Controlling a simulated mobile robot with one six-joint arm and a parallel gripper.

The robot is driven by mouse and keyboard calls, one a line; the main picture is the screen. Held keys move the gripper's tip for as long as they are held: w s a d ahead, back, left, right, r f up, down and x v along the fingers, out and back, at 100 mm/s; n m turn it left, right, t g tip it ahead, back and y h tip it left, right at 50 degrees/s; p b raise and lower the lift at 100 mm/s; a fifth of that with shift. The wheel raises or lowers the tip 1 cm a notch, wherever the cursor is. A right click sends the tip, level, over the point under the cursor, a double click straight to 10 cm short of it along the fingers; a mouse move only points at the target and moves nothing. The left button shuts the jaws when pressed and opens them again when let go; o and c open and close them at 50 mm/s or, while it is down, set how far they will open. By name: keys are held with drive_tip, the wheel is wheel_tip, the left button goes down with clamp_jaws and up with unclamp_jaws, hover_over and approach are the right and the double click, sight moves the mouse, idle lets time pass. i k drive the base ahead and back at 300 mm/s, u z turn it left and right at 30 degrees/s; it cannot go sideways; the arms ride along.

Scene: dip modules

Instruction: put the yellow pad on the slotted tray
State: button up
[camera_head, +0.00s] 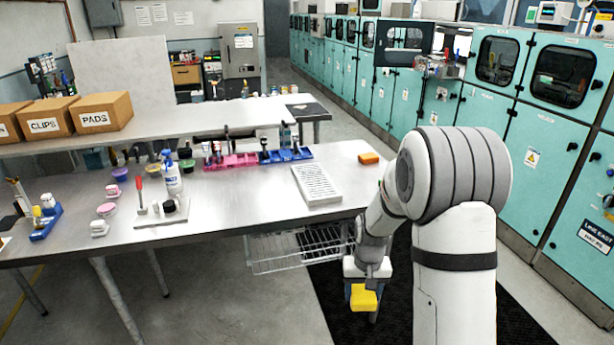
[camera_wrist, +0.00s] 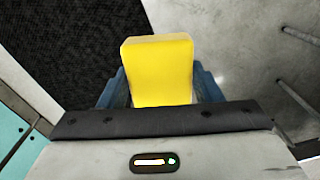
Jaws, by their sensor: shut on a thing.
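The yellow pad (camera_head: 363,298) is a small block held in my gripper (camera_head: 362,290), low in front of the table's right end and apart from the table. In the wrist view the yellow pad (camera_wrist: 158,70) sits between the two blue fingers of my gripper (camera_wrist: 160,88), which are shut on it.
A wire basket (camera_head: 300,248) hangs under the table edge, left of my gripper. Pink (camera_head: 232,161) and blue (camera_head: 286,156) racks stand at the back. Teal cabinets (camera_head: 560,135) line the right.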

sight(313, 179)
drive_tip(key=i, duration=2.3)
drive_tip(key=z, duration=0.1)
